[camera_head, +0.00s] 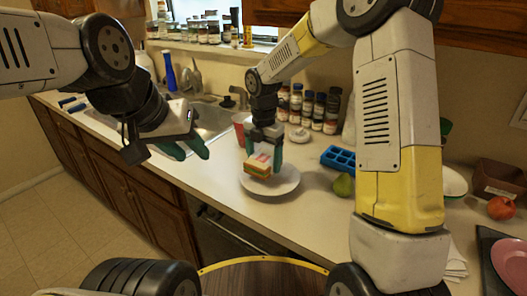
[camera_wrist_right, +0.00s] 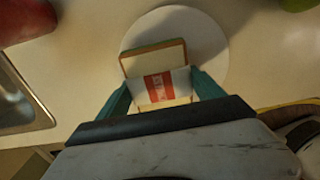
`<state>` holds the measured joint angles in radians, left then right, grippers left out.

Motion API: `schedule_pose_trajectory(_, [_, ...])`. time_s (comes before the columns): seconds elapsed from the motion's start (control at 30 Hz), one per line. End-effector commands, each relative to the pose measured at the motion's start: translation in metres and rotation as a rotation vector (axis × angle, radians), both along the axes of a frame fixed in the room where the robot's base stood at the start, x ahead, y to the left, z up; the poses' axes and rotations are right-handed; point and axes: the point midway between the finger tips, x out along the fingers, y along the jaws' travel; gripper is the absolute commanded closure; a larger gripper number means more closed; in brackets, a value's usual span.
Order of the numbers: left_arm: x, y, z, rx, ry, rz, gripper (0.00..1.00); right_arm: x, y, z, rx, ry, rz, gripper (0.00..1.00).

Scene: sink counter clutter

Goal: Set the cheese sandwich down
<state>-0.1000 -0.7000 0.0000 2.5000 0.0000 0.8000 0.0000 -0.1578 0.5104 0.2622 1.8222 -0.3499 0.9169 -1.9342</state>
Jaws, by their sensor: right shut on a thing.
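The cheese sandwich (camera_head: 259,164) has layered sides and is over the white plate (camera_head: 284,186) on the counter. My right gripper (camera_head: 265,155) comes down from above and is shut on it. In the right wrist view the sandwich (camera_wrist_right: 155,62) sits between the teal fingers (camera_wrist_right: 160,100), with a white and red wrapper on it. The plate (camera_wrist_right: 212,50) lies beneath it. I cannot tell whether the sandwich touches the plate. My left gripper (camera_head: 186,148) is over the sink's front edge, with its teal fingers apart and nothing visible between them.
A green pear (camera_head: 343,185) and a blue ice tray (camera_head: 338,158) lie right of the plate. Several spice jars (camera_head: 318,112) line the wall behind. A red cup (camera_head: 240,128) stands behind the plate, near the sink (camera_head: 205,118). The counter in front of the plate is clear.

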Motion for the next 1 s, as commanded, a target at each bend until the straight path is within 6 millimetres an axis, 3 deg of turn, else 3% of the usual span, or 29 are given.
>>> schedule_pose_trajectory(0.57, [0.0,0.0,0.0,0.0,0.0,0.0,0.64,0.0,0.0,-0.012,0.001,0.001,0.0,0.69])
schedule_pose_trajectory(0.6, [0.0,0.0,0.0,0.0,0.0,0.0,0.64,0.0,0.0,-0.012,0.001,0.001,0.0,0.21])
schedule_pose_trajectory(0.7, [0.0,0.0,0.0,0.0,0.0,0.0,0.64,0.0,0.0,-0.012,0.001,0.001,0.0,0.01])
schedule_pose_trajectory(1.0, [0.0,0.0,0.0,0.0,0.0,0.0,0.64,0.0,0.0,-0.011,0.0,0.0,0.0,0.01])
